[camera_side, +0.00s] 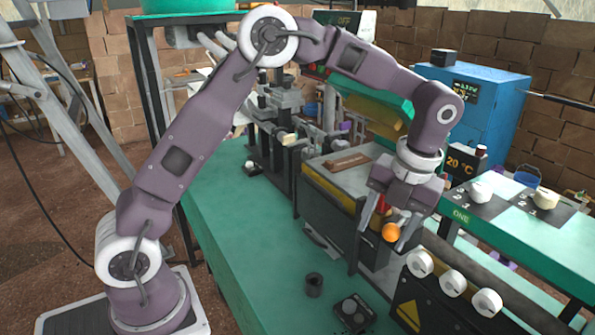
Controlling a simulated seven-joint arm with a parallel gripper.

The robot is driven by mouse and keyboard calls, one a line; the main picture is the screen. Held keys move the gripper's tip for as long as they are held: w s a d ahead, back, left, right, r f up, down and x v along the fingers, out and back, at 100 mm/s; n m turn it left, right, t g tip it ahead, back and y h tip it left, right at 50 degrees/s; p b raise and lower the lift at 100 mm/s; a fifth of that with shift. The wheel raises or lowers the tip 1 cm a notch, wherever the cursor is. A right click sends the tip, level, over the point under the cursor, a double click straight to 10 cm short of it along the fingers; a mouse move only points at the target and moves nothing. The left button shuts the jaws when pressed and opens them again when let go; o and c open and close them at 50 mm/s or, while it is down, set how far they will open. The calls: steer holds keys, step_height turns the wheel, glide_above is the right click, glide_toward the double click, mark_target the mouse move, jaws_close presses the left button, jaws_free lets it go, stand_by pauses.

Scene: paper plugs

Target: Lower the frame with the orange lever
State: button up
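The orange ball knob of the lever (391,232) shows at the lower end of my gripper, right of the picture's middle. My gripper (389,228) points down over it, with its two fingers spread apart. The knob appears between the fingertips, nearer the right one; a gap shows on its left. I cannot tell whether a finger touches it. The lever's shaft is mostly hidden by the gripper. A machine with a dark, yellow-striped body (325,190) stands behind and left of the gripper. Which part is the frame, and its height, I cannot tell clearly.
A panel with several white knobs (453,282) stands in front right of the gripper. A dark cylinder (314,285) and a small black box (354,312) sit on the green table (225,235). A blue cabinet (470,110) stands behind. The table's left part is clear.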

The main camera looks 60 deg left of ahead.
step_height(320, 180, up, 8)
steer(key=a+m, duration=0.1)
steer(key=m, duration=0.1)
steer(key=s+a+r+n+t, duration=0.2)
steer(key=s+n, duration=0.5)
steer(key=n, duration=0.2)
steer(key=s+a+r+n+t, duration=0.2)
steer(key=s+r+n, duration=0.1)
steer(key=s+n, duration=0.5)
steer(key=shift+s+r+n, duration=0.2)
steer(key=shift+r+n, duration=0.1)
steer(key=shift+n, duration=0.6)
